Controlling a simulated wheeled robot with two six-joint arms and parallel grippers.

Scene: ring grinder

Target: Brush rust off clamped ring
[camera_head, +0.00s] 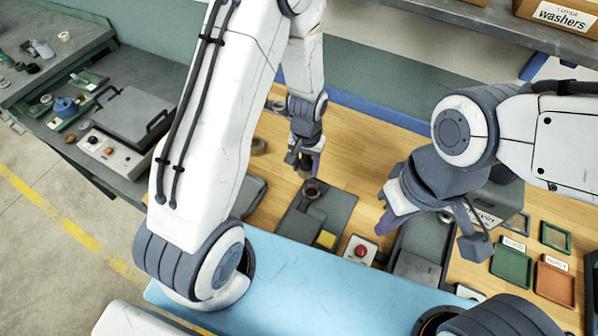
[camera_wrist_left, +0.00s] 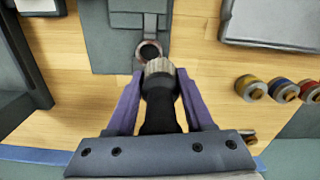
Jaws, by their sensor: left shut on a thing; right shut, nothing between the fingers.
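A brown, rusty-looking ring (camera_head: 312,190) sits at a dark grey clamp fixture (camera_head: 330,213) on the wooden table; the ring also shows in the left wrist view (camera_wrist_left: 149,50), at the end of the grey clamp plate (camera_wrist_left: 118,40). My left gripper (camera_head: 306,163) is shut on a brush (camera_wrist_left: 159,72) with a dark handle and a pale ribbed head. The brush head lies just short of the ring in the wrist view; I cannot tell whether they touch. My right gripper (camera_head: 392,218) is shut and empty, to the right of the fixture.
A red button box (camera_head: 361,250) and a yellow block (camera_head: 326,239) lie near the front. A green tray (camera_head: 511,266) and a red-brown tray (camera_head: 555,282) lie at the right. Several coloured round pieces (camera_wrist_left: 250,88) stand right of the brush.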

